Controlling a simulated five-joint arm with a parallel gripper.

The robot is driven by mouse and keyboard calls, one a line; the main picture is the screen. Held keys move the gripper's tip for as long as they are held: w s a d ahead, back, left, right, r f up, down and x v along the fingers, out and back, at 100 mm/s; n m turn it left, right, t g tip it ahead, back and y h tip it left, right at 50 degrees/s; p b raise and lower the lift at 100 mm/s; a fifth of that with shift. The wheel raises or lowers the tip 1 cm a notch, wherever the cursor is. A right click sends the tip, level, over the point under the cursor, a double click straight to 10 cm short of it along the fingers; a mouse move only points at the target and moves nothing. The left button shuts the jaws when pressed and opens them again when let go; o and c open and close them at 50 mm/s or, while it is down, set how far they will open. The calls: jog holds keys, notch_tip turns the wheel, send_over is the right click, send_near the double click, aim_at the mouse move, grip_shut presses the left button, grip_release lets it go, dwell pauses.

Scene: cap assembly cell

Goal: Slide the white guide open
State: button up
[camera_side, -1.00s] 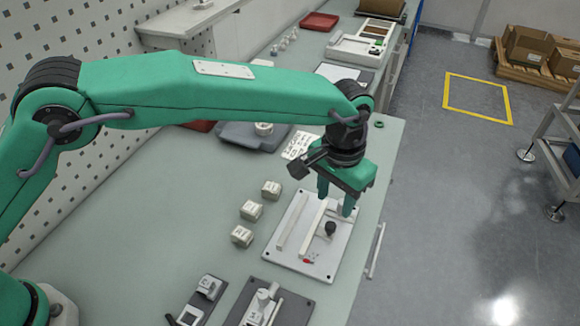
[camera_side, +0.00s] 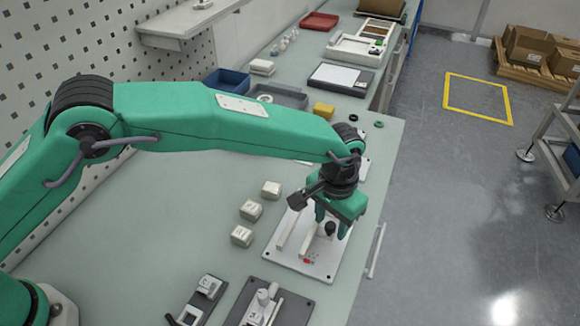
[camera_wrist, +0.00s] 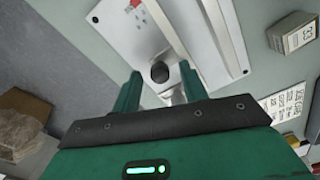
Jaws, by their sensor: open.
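The white guide (camera_side: 308,240) is a long pale bar on a white base plate (camera_side: 322,270), with a second pale bar parallel on its left. A black knob (camera_side: 330,228) stands beside the guide. In the wrist view the guide (camera_wrist: 172,34) runs diagonally past the knob (camera_wrist: 160,72). My gripper (camera_side: 331,226) is low over the plate with its fingers pointing down. In the wrist view its two open fingers (camera_wrist: 160,80) have the knob between their tips, with a gap on both sides. The far end of the guide is hidden behind my gripper.
Three pale labelled blocks (camera_side: 250,210) stand left of the plate. Dark fixtures (camera_side: 268,303) lie in front of it. The bench edge is close on the right. Open bench lies left of the blocks.

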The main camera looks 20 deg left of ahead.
aim_at(335, 227)
jog(key=shift+f, duration=0.1)
grip_shut()
jog(key=shift+d, duration=0.4)
grip_release()
jog(key=shift+r, duration=4)
